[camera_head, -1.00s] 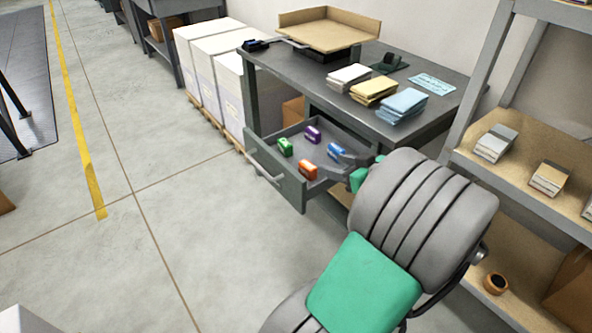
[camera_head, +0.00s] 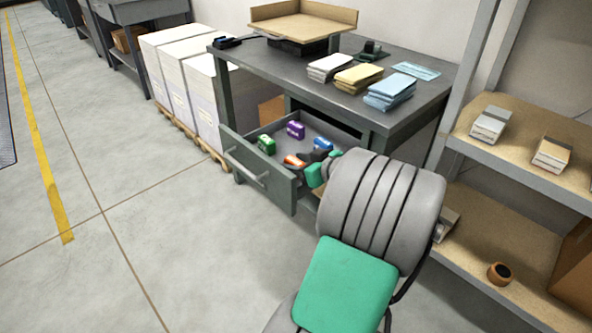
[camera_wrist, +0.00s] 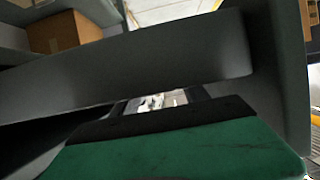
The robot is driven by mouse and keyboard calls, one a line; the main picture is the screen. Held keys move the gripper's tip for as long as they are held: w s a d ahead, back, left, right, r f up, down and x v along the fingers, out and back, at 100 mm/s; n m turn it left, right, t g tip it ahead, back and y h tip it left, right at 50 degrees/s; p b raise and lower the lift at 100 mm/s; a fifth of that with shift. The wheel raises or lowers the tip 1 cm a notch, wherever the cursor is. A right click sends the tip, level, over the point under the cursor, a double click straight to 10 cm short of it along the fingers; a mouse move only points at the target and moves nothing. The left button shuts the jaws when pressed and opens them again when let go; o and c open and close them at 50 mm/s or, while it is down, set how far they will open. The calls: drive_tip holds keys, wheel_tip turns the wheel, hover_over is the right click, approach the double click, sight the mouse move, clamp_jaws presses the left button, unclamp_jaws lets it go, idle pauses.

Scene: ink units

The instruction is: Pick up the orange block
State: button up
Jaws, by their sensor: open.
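The orange block (camera_head: 291,161) lies in the open grey drawer (camera_head: 249,168), near its front right part. My gripper (camera_head: 306,157) is over the drawer, its dark fingers close beside the orange block and partly covering it. The gripper is open; I see nothing held. A green block (camera_head: 266,145), a purple block (camera_head: 296,130) and a blue block (camera_head: 322,144) also lie in the drawer. In the wrist view a dark grey panel (camera_wrist: 120,65) crosses above my green gripper body and hides most of what is beyond; I cannot make out the orange block there.
The grey desk (camera_head: 290,62) above the drawer carries white, yellow and blue paper stacks (camera_head: 390,92) and a tan tray (camera_head: 303,22). White boxes (camera_head: 205,90) stand left of it. A shelf (camera_head: 510,165) stands at the right. The floor at the left is clear.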

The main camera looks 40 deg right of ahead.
drive_tip(key=shift+w+f, duration=0.1)
drive_tip(key=shift+w, duration=0.2)
clamp_jaws()
idle(0.4)
